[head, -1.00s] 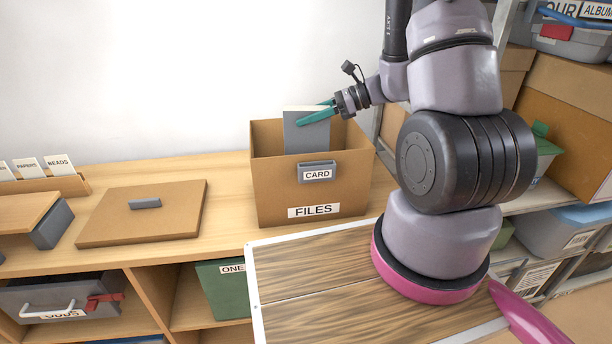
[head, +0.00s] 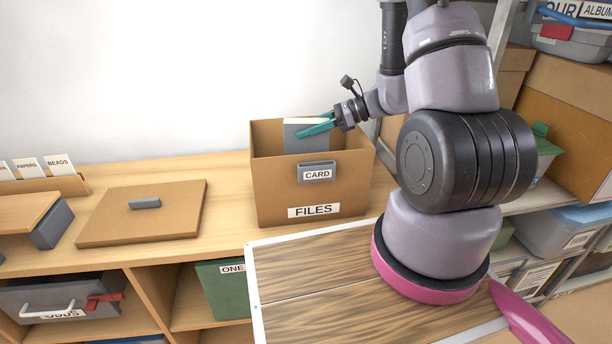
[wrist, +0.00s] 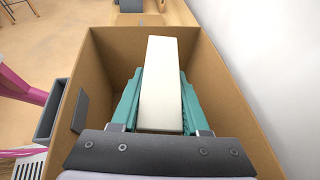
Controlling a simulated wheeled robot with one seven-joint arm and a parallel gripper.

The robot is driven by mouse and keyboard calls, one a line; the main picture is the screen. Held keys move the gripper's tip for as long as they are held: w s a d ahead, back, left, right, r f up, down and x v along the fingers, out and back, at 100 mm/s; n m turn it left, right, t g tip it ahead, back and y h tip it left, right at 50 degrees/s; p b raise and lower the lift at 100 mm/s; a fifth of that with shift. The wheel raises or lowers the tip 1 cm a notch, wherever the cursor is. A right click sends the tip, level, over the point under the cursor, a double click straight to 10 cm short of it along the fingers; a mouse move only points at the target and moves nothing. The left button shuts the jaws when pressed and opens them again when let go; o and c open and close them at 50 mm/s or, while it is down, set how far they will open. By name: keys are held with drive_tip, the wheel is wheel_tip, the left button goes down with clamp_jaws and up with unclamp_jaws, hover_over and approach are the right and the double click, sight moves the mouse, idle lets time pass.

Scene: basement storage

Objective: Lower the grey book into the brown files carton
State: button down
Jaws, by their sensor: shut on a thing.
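The grey book (head: 306,139) is upright inside the brown files carton (head: 311,193), its lower part hidden behind the carton's front wall. Its pale top edge is about level with the carton's rim. My gripper (head: 316,127) is shut on the book near its top, with teal fingers. In the wrist view the book (wrist: 160,85) shows its white page edge between the two fingers of my gripper (wrist: 160,98). The carton's walls (wrist: 228,95) surround it, with gaps at the sides. The book's bottom is hidden, so I cannot tell if it touches the carton floor.
The carton stands on a wooden bench beside a flat brown lid (head: 146,213) with a grey handle. A card holder (head: 317,172) is on the carton's front. A metal shelf with boxes (head: 574,125) stands at the right. A white wall is behind.

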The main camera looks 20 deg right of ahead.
sight(308, 141)
drive_tip(key=shift+f, duration=1.95)
idle(1.1)
drive_tip(key=shift+c, duration=1.6)
unclamp_jaws()
drive_tip(key=shift+r, duration=0.1)
wheel_tip(308, 141, up, 10)
drive_tip(key=s+a+r+n+g+h, duration=0.1)
drive_tip(key=s+r+n+g+h, duration=0.25)
drive_tip(key=s+r+n, duration=0.6)
drive_tip(key=s+d+r+n+t+h, duration=0.3)
drive_tip(key=r, duration=0.2)
drive_tip(key=s+d+r+n+t+h, duration=0.3)
drive_tip(key=r+n+t+h, duration=0.1)
drive_tip(key=r, duration=0.2)
drive_tip(key=shift+s+r, duration=0.3)
drive_tip(key=shift+s, duration=0.05)
